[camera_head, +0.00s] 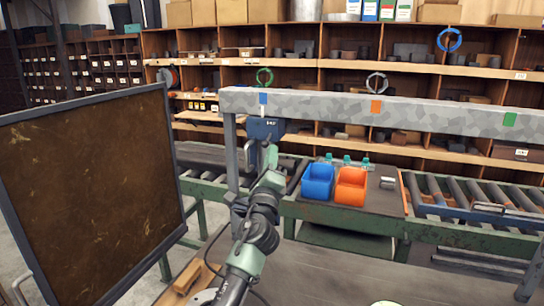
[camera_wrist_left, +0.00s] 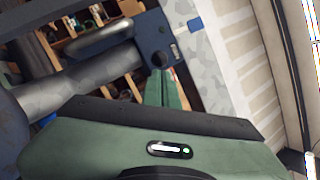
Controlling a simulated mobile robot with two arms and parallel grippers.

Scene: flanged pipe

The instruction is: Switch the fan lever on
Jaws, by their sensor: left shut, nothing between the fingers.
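A blue switch box (camera_head: 266,128) labelled in small white print hangs under the grey mottled beam, below a blue tag. It also shows in the wrist view (camera_wrist_left: 160,38), with a small round hole. A rounded grey handle (camera_wrist_left: 104,38), which looks like the lever, extends from the box there, beside a thicker grey cylinder (camera_wrist_left: 85,80). My left gripper (camera_head: 270,152) is shut and empty, just below the box. Its green fingers (camera_wrist_left: 164,90) point at the box near the hole. I cannot tell whether they touch it. My right gripper is out of view.
The mottled beam (camera_head: 400,108) crosses at the back, on a grey post (camera_head: 231,150). A large brown framed panel (camera_head: 90,190) stands close on the left.

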